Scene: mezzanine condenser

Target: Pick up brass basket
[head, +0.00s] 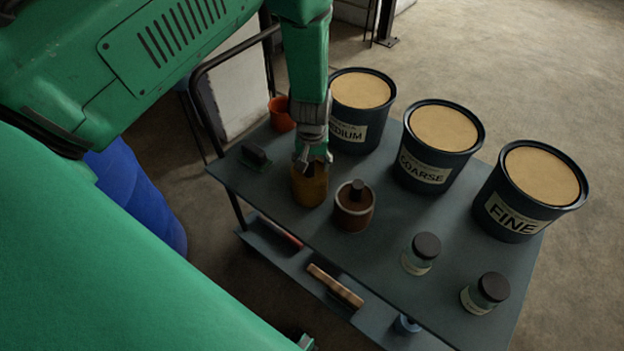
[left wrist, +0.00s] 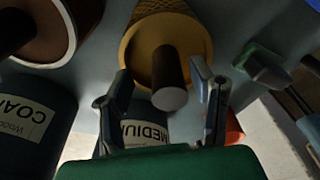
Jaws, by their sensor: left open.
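The brass basket (head: 309,190) is a yellow-brown round vessel standing on the dark cart top, left of a brown pot. In the left wrist view the basket (left wrist: 145,45) shows a patterned side and a dark post-like handle (left wrist: 169,80) with a pale round end. My left gripper (head: 313,160) is over the basket in the head view and hides its top. In the left wrist view the left gripper (left wrist: 162,76) is open, with one finger on each side of the handle and gaps visible. My right gripper is not in view.
A brown pot (head: 354,209) with a dark handle stands close right of the basket. Tubs labelled MEDIUM (head: 347,131), COARSE (head: 425,170) and FINE (head: 515,214) line the far side. An orange cup (head: 281,115), dark block (head: 254,154) and two jars (head: 420,259) (head: 479,299) stand around.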

